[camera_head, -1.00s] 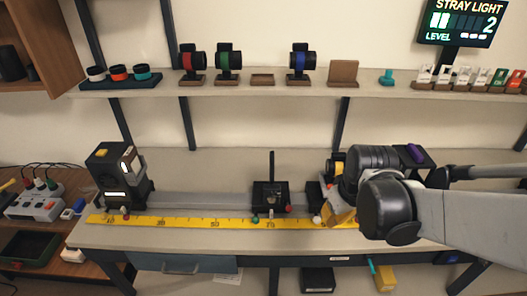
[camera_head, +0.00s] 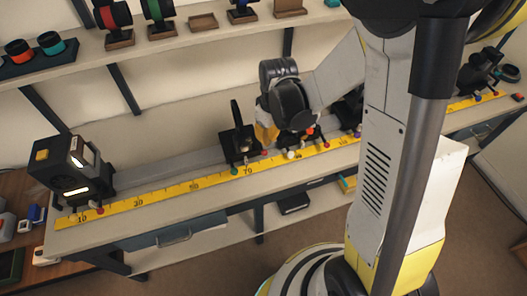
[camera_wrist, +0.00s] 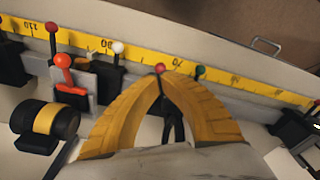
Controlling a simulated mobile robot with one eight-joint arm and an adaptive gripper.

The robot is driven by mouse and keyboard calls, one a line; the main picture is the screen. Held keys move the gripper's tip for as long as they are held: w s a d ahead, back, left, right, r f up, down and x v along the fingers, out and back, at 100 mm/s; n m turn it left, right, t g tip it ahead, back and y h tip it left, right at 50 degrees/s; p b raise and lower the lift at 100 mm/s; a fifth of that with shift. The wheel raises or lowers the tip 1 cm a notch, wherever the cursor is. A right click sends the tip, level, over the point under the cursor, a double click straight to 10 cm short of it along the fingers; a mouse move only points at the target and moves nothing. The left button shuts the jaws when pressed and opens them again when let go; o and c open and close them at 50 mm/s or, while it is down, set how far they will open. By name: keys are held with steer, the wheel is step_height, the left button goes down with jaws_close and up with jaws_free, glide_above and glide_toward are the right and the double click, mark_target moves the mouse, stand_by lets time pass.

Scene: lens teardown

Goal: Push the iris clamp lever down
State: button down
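A red-orange lever (camera_wrist: 63,62) with a round knob sits on a small grey bracket in the wrist view, left of my gripper. It shows as a small orange spot in the head view (camera_head: 309,131). I take it for the iris clamp lever; how far down it is, I cannot tell.
A yellow ruler (camera_head: 195,186) runs along the bench front. A black carriage with an upright plate (camera_head: 237,127) stands left of my gripper. A black cylinder with a yellow band (camera_wrist: 45,118) is near the lever. A black lamp-like unit (camera_head: 72,171) stands at the left end.

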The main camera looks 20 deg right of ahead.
mark_target(266, 153)
steer(key=shift+w+a+f+b, duration=0.1)
steer(key=shift+w+f+b, duration=0.05)
steer(key=shift+f+b, duration=1.3)
steer(key=shift+w+a+f+b, duration=0.15)
steer(key=shift+f+b, duration=0.7)
steer(key=shift+f, duration=1.1)
step_height(266, 153, down, 4)
steer(key=b, duration=0.3)
steer(key=shift+r, duration=0.35)
steer(key=shift+s+d, duration=0.1)
steer(key=shift+s+d+r, duration=0.25)
steer(key=shift+s+d, duration=0.1)
steer(key=shift+s, duration=0.25)
steer(key=shift+s+d+r, duration=0.25)
steer(key=shift+s+d, duration=0.05)
steer(key=shift+s, duration=0.3)
steer(key=shift+r, duration=0.15)
